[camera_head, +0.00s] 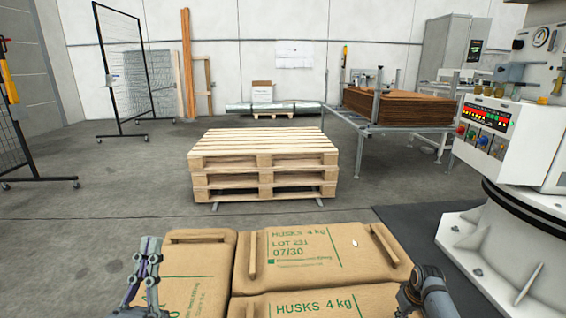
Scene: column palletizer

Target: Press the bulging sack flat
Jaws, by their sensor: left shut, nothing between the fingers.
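Several brown sacks with green print lie side by side at the bottom of the head view. The far right sack (312,258) reads "HUSKS 4 kg" and has a raised strip near each end. A nearer sack (320,304) with the same print is cut off by the bottom edge. The left sack (199,272) lies turned lengthwise. I cannot clearly tell which sack bulges. My left gripper (148,262) is shut and empty, by the left sack's left edge; I cannot tell if it touches. On the right only part of my right arm shows, beside the nearer sack; its fingers are hidden.
A stack of empty wooden pallets (263,164) stands beyond the sacks. A metal table (375,128) with brown sheets (400,106) is behind it on the right. A control panel (490,130) stands at right, mesh screens (125,70) at left.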

